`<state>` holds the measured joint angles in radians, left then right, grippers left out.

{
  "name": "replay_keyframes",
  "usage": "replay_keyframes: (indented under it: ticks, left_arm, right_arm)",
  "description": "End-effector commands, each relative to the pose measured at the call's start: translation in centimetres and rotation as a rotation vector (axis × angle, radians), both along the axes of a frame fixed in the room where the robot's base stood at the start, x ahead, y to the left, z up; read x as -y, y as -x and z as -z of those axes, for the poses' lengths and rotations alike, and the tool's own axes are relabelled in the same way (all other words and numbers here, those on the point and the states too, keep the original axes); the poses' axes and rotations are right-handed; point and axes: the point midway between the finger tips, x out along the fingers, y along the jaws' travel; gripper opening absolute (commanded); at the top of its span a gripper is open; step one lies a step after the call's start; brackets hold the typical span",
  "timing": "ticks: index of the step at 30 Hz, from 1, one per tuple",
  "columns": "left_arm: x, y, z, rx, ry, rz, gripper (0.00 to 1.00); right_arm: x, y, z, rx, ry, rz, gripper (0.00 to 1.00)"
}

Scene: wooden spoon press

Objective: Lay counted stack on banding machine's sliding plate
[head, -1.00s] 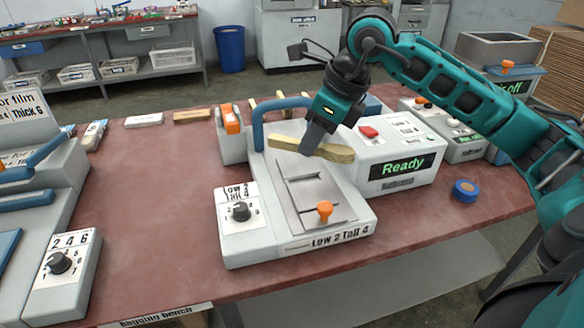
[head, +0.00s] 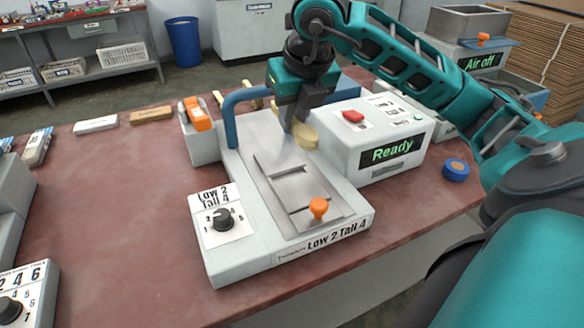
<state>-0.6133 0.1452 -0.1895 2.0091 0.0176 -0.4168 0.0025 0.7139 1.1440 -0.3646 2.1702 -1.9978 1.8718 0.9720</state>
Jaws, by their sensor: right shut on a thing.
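My right gripper (head: 290,122) is shut on a pale wooden stack (head: 306,137), which shows nearly end-on to the right of the fingers, at the back part of the banding machine. The fingers and angle hide the rest of the stack. The grey sliding plate (head: 284,176) lies on the machine in front of and below the stack, with an orange knob (head: 318,208) at its front. I cannot tell whether the stack touches the plate. A blue arch (head: 231,113) stands at the machine's back left. My left gripper is not in view.
A white box reading "Ready" (head: 388,153) with a red button stands right of the plate. A dial (head: 222,220) is at the machine's left front. An orange-topped holder (head: 199,130) stands at the back left. Blue tape (head: 455,170) lies at right.

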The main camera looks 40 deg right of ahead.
Motion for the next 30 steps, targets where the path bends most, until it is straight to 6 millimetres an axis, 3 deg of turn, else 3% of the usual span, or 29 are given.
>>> replay_keyframes:
  ticks: [1, 3, 9, 14, 22, 30]
  left_arm:
    - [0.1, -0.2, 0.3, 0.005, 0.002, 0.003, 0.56]
    - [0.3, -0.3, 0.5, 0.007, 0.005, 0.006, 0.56]
    - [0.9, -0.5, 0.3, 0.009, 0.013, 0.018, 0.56]
    - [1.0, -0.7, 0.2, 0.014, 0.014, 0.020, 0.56]
    - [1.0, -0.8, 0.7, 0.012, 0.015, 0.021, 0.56]
    - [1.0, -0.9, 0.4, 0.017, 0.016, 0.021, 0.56]
  right_arm:
    - [0.0, 0.1, 1.9, -0.007, 0.001, 0.001, 0.00]
    - [0.0, 0.1, 3.6, -0.006, 0.001, 0.000, 0.00]
    - [0.0, 0.0, 6.8, -0.001, 0.000, 0.000, 0.00]
    - [0.0, 0.0, 7.7, 0.000, 0.000, 0.000, 0.00]
    - [0.0, 0.0, 11.1, -0.001, 0.000, 0.000, 0.00]
    - [0.0, 0.0, 11.2, 0.002, 0.000, 0.000, 0.00]
